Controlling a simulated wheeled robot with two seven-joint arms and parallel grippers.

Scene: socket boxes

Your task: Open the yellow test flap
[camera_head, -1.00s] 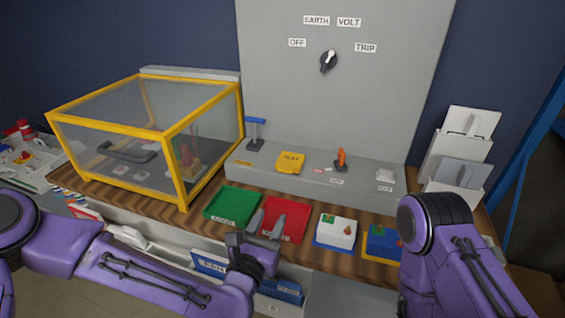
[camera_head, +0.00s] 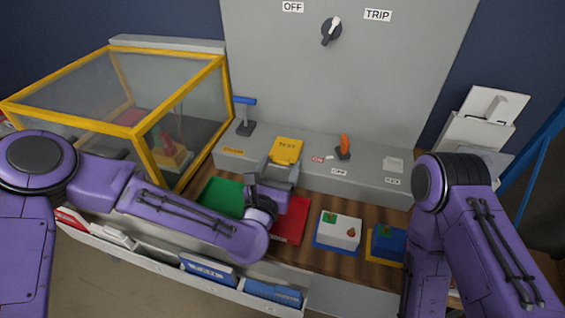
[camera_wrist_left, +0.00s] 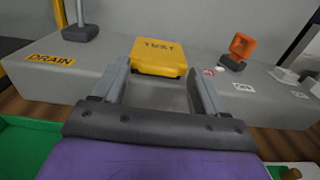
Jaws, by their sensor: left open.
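The yellow test flap (camera_head: 286,150) lies closed on the sloped front of the grey console, marked TEST. It also shows in the left wrist view (camera_wrist_left: 159,57), straight ahead between my fingers. My left gripper (camera_head: 283,171) is open and empty, just in front of the flap's near edge. In the left wrist view its two fingers (camera_wrist_left: 159,80) stand on either side of the flap's near edge; whether they touch it I cannot tell. My right arm shows at the right, but its gripper is out of view.
A blue-handled lever (camera_head: 245,115) by the DRAIN label stands left of the flap. An orange switch (camera_head: 343,146) stands right of it. A yellow-framed clear box (camera_head: 140,130) is at left. Green (camera_head: 222,196) and red (camera_head: 292,220) trays lie in front of the console.

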